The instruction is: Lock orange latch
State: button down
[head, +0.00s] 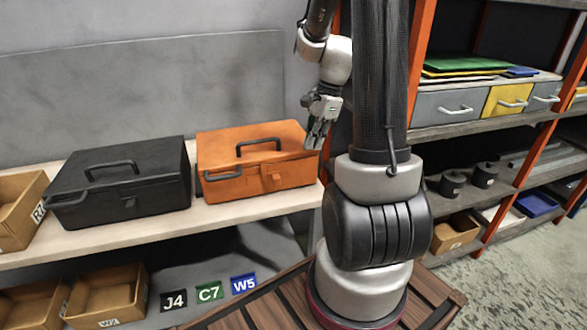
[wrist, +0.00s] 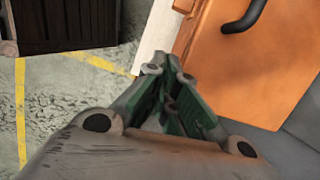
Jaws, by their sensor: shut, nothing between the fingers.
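The orange toolbox (head: 225,155) stands on the pale shelf with its lid down, and it also shows in the wrist view (wrist: 245,75). Its orange latch (head: 272,178) is on the front face, right of a black front handle; I cannot tell whether it is locked. A black handle (head: 258,145) is on the lid. My gripper (head: 318,137) is shut and empty, beside the toolbox's right end at about lid height. In the wrist view its fingertips (wrist: 168,74) are close together near the toolbox's edge; contact cannot be told. The latch is not visible there.
A black toolbox (head: 120,185) stands left of the orange one on the same shelf (head: 125,232). Cardboard bins (head: 105,295) sit below. A grey wall (head: 140,90) is behind. A shelving rack with orange posts (head: 423,50) stands to the right.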

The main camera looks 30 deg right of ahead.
aim_at(279, 178)
jog(key=shift+m, duration=0.5)
jog(key=x, duration=1)
jog(key=shift+s, duration=0.1)
jog(key=shift+w+a, duration=0.2)
jog(key=shift+a, duration=0.4)
jog(key=shift+w+a, duration=0.15)
jog(key=shift+a, duration=0.45)
jog(key=shift+w+a, duration=0.2)
jog(key=shift+a, duration=0.55)
jog(key=a, duration=0.2)
jog(key=w+a, duration=0.1)
jog(key=shift+a, duration=0.4)
